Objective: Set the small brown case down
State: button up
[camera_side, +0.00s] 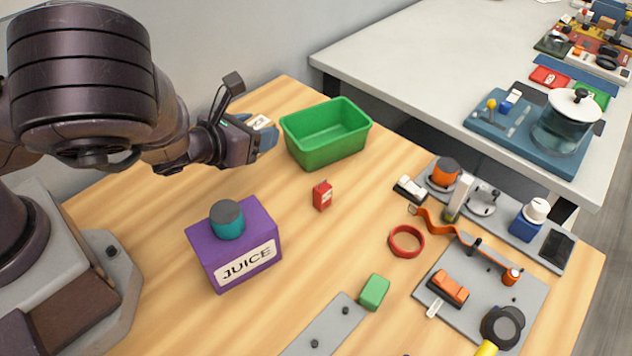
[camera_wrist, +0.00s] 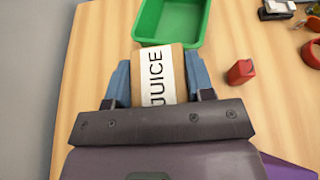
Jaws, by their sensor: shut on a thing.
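The small brown case (camera_wrist: 125,92) carries a white label reading JUICE. My gripper (camera_wrist: 158,82) is shut on it, with a blue finger on each side in the wrist view. In the side view my gripper (camera_side: 264,138) is left of the green bin, and the case shows only as a bit of white label (camera_side: 260,122) beside the fingers; the rest is hidden. The case's underside is hidden, so I cannot tell how far it is above the wooden table (camera_side: 300,250).
The open, empty green bin (camera_side: 325,150) stands right of my gripper, and just beyond the case in the wrist view (camera_wrist: 150,22). A small red carton (camera_side: 322,195), a purple JUICE box (camera_side: 235,245) with a teal cylinder (camera_side: 228,222), and a red ring (camera_side: 406,241) stand nearer the camera.

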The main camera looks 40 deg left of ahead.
send_over(363, 222)
jog(key=f, duration=0.1)
jog(key=shift+m+h, duration=0.3)
jog(key=shift+h, duration=0.1)
notch_tip(363, 222, down, 9)
jog(key=shift+r, duration=0.15)
jog(key=o, duration=0.9)
jog(key=shift+o, duration=0.2)
jog(key=shift+s+r, duration=0.1)
jog(key=shift+s, duration=0.05)
jog(key=v, duration=0.7)
jog(key=shift+s, duration=0.1)
